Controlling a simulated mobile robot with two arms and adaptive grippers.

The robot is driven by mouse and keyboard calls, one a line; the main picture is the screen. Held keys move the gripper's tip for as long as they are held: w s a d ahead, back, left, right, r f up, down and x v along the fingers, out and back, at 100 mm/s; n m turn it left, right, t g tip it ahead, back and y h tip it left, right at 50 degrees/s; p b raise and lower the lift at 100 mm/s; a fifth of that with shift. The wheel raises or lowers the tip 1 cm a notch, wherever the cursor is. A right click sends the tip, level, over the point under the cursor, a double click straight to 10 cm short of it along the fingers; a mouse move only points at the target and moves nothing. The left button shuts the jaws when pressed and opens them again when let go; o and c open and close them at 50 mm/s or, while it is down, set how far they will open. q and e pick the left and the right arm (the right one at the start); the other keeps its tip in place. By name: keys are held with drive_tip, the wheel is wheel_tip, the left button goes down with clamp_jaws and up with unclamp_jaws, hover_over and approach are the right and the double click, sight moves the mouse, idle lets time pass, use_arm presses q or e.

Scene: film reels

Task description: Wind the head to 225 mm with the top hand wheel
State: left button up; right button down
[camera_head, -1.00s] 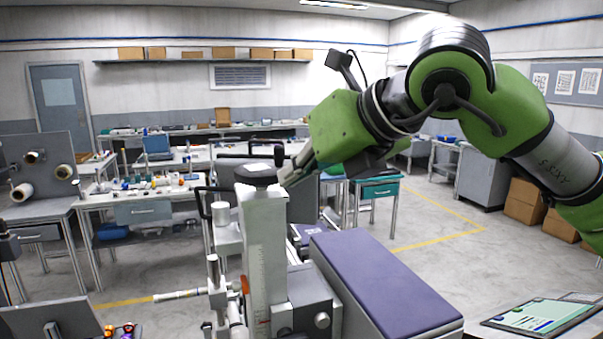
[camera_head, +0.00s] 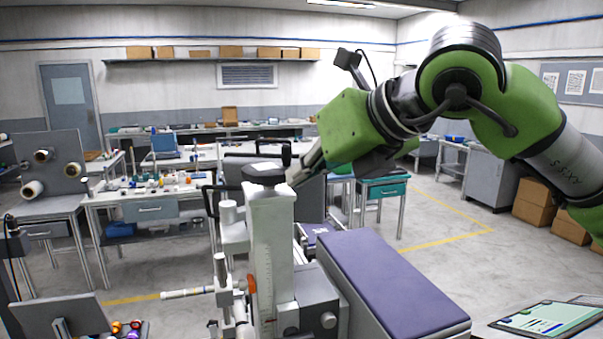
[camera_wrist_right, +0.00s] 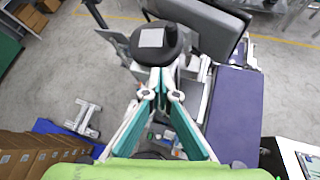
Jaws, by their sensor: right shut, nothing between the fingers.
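The top hand wheel (camera_head: 265,173) is a black disc with a pale square on its top, on the white upright column (camera_head: 272,235). It also shows in the right wrist view (camera_wrist_right: 158,42). A graduated scale runs down the column, with an orange pointer (camera_head: 251,285) beside it; the figures are too small to read. My right gripper (camera_head: 293,181) is at the wheel's right side, shut and empty. In the right wrist view its fingertips (camera_wrist_right: 161,92) meet just below the wheel's near rim; I cannot tell whether they touch it. My left gripper is not in view.
A purple padded bed (camera_head: 390,282) lies right of the column. A black handle frame (camera_head: 270,150) stands behind the wheel. A tablet (camera_head: 545,319) lies at bottom right. Workbenches (camera_head: 150,200) stand behind, with open floor between.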

drive_tip(key=shift+w+a, duration=0.15)
drive_tip(key=shift+w, duration=0.05)
drive_tip(key=shift+w+a, duration=0.3)
idle(0.3)
drive_tip(key=shift+a, duration=0.1)
drive_tip(key=shift+s+a+b, duration=0.3)
drive_tip(key=shift+a+b, duration=0.05)
drive_tip(key=shift+a+r, duration=0.1)
drive_tip(key=shift+a, duration=0.1)
